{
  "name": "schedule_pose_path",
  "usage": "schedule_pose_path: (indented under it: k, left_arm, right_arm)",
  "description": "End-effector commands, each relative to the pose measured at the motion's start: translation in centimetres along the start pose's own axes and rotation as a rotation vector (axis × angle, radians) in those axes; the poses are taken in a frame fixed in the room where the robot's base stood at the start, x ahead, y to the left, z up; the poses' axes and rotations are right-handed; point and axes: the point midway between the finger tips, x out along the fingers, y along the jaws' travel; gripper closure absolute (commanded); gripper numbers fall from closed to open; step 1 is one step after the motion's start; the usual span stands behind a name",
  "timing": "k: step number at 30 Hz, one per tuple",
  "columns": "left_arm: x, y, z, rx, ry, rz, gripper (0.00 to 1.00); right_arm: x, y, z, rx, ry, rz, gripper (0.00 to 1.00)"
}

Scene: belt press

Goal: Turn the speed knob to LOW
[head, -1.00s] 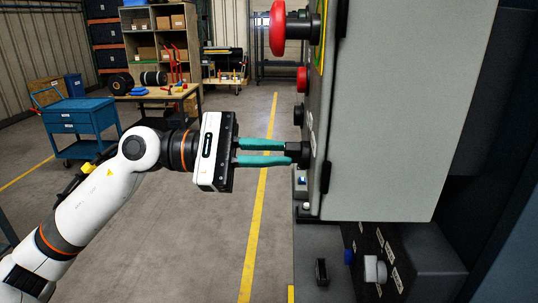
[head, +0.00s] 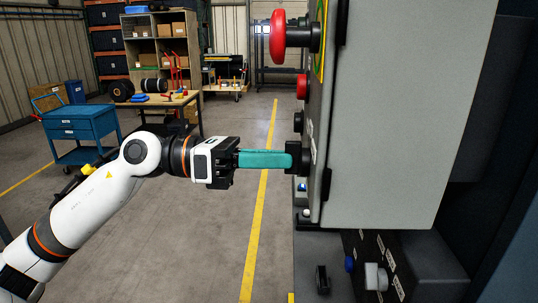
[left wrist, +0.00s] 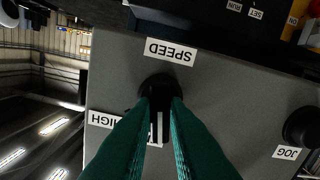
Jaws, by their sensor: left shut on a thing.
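The black speed knob (left wrist: 159,86) sits below the SPEED label (left wrist: 171,51) in the left wrist view. My left gripper (head: 289,158) is shut on the knob, its teal fingers level and reaching the panel face from the left. In the left wrist view the fingers close on the knob from both sides and hide part of it. The HIGH label (left wrist: 103,120) is at the knob's lower left. A white patch shows between the fingers, mostly hidden; I cannot read it. My right gripper is not in view.
The grey control box (head: 400,110) fills the right side. A red mushroom button (head: 279,35), a smaller red button (head: 301,87) and a black one (head: 298,121) stick out above the gripper. A JOG label (left wrist: 286,153) is at the right. The floor left of the box is clear.

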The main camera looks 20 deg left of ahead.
Motion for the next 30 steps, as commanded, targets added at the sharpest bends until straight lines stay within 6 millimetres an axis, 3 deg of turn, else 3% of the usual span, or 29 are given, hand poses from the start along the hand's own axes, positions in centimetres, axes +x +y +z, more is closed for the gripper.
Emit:
schedule_pose_path:
  k: [15, 30]
  left_arm:
    - [0.0, -0.1, -0.2, -0.452, 0.002, 0.001, 1.00]
    - [0.0, -0.2, -0.1, -0.648, 0.002, 0.001, 1.00]
  right_arm:
    - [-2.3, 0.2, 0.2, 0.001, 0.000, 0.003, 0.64]
    - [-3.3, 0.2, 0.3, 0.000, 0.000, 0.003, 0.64]
